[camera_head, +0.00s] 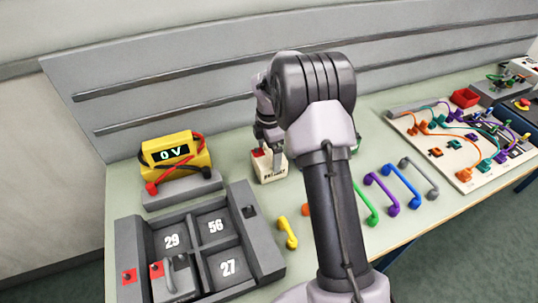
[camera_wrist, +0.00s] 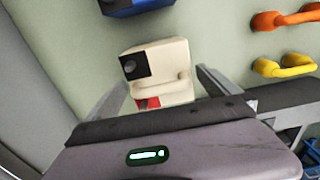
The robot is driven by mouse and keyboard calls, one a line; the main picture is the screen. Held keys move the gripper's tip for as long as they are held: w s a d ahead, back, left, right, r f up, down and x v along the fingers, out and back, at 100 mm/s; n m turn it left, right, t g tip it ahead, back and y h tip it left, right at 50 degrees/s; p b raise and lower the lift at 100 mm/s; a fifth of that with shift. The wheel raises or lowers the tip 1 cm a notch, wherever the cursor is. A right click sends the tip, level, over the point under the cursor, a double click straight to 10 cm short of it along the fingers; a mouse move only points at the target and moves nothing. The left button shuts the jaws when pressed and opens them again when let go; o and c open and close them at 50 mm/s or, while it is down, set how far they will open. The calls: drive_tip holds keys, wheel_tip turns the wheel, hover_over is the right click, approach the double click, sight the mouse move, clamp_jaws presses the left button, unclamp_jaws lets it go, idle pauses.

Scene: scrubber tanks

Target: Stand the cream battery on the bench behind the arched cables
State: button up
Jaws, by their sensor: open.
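The cream battery (camera_head: 270,172) stands upright on the pale green bench (camera_head: 240,150), behind the row of arched cables. It has a red patch and a black patch on top. My gripper (camera_head: 270,142) is right over it, partly hidden by my arm. In the wrist view the battery (camera_wrist: 165,58) lies between my two open fingers, with a gap seen on the right side. The arched cables include yellow (camera_head: 287,233), purple (camera_head: 381,194), blue (camera_head: 403,185) and grey (camera_head: 420,177); my arm hides part of the row.
A dark tray (camera_head: 268,245) with numbered compartments stands at front left. A yellow meter (camera_head: 175,155) sits behind it. A blue block (camera_wrist: 135,6) is near the battery in the wrist view. A cable board (camera_head: 440,148) is at right. A grey wall panel (camera_head: 210,80) rises behind.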

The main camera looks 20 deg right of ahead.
sight(265, 163)
wheel_tip(265, 163, up, 10)
drive_tip(key=p, duration=0.3)
drive_tip(key=s+a+r+m+t, duration=0.1)
drive_tip(key=s+a+r+m, duration=0.4)
drive_tip(key=r, duration=0.3)
drive_tip(key=s+a+r+m+t, duration=0.2)
drive_tip(key=s+a+r+m, duration=0.15)
drive_tip(key=s+r, duration=0.3)
drive_tip(key=s+a+r+m+t+y, duration=0.1)
drive_tip(key=s+a+m, duration=0.2)
drive_tip(key=s+m, duration=0.4)
drive_tip(key=s+a+m+t+y, duration=0.1)
drive_tip(key=s+a+m, duration=0.2)
drive_tip(key=s+m, duration=0.4)
drive_tip(key=s, duration=0.5)
drive_tip(key=shift+s+r+t, duration=0.35)
drive_tip(key=shift+r+t, duration=0.05)
